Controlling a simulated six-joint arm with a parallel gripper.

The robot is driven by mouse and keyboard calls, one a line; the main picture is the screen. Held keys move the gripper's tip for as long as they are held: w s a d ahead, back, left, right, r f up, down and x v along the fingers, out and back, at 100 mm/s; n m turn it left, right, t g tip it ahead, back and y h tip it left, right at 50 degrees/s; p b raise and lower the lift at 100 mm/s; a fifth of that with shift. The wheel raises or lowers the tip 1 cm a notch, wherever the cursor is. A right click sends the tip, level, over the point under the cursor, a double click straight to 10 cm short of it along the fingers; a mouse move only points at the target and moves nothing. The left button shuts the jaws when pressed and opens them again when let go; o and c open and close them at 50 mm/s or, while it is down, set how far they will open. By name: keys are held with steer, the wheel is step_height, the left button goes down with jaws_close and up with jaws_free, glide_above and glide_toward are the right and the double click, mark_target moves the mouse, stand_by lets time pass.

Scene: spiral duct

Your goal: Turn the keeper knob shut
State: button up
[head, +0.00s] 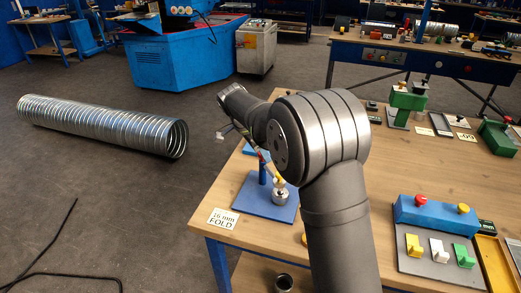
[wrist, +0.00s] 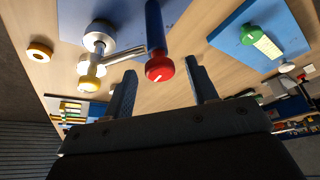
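In the wrist view, a red round knob (wrist: 160,68) with a white mark on its face sits at the end of a blue post (wrist: 154,28). I cannot tell for certain that it is the keeper knob. My gripper (wrist: 161,74) is open, with one finger on each side of the red knob. I see no finger closed on it. Beside it, a silver fitting (wrist: 100,38) and a yellow-ended part (wrist: 89,82) join a metal rod. In the head view, a blue base plate (head: 250,203) carries a post and a metal knob-like part (head: 280,195); my arm hides some of this area.
A "16 mm FOLD" card (head: 223,218) lies at the bench's left corner. A blue button box (head: 433,213) with coloured levers stands at the right. A green fixture (head: 405,100) stands farther back. A spiral duct (head: 100,125) lies on the open floor at the left.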

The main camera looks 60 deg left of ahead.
steer(key=v, duration=1.7)
steer(key=shift+s+r, duration=0.15)
steer(key=shift+r, duration=0.05)
steer(key=shift+f, duration=0.1)
steer(key=x, duration=1.7)
steer(key=shift+f, duration=0.1)
